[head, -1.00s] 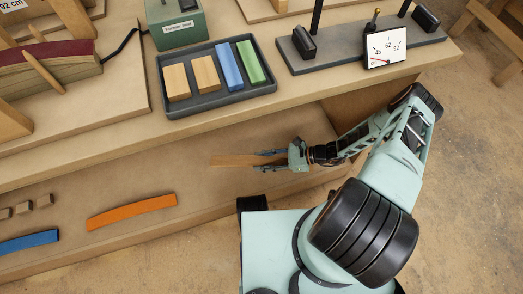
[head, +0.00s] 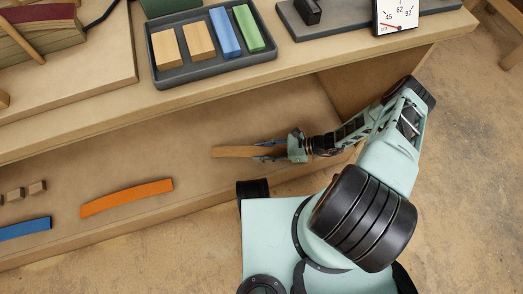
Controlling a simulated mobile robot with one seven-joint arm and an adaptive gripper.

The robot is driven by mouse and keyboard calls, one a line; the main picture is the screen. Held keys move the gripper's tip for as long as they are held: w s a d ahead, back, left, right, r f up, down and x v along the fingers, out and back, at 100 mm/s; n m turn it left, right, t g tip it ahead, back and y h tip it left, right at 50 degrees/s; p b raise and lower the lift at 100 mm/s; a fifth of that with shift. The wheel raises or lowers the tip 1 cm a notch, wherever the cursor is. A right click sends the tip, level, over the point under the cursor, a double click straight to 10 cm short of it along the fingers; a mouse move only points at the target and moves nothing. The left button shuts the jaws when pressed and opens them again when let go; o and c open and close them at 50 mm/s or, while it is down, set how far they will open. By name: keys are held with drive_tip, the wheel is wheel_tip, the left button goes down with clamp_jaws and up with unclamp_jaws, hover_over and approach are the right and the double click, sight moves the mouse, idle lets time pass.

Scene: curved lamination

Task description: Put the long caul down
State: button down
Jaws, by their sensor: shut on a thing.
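A plain wooden caul (head: 230,152) sticks out to the left from my gripper (head: 268,151), in the head view. My gripper is shut on its right end, and the fingers hide that part. The caul lies roughly level over the lower shelf (head: 130,160), to the right of the other pieces there. I cannot tell whether it touches the shelf or hangs just above it.
An orange curved strip (head: 127,197) and a blue strip (head: 24,229) lie on the lower shelf, with small wooden blocks (head: 37,187). The upper bench holds a grey tray (head: 215,75) of blocks and a dial gauge (head: 397,17). Bare shelf surrounds the caul.

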drive_tip(key=shift+f, duration=0.5)
idle(0.3)
drive_tip(key=c, duration=1.3)
unclamp_jaws()
drive_tip(key=v, duration=1.2)
drive_tip(key=shift+d, duration=0.1)
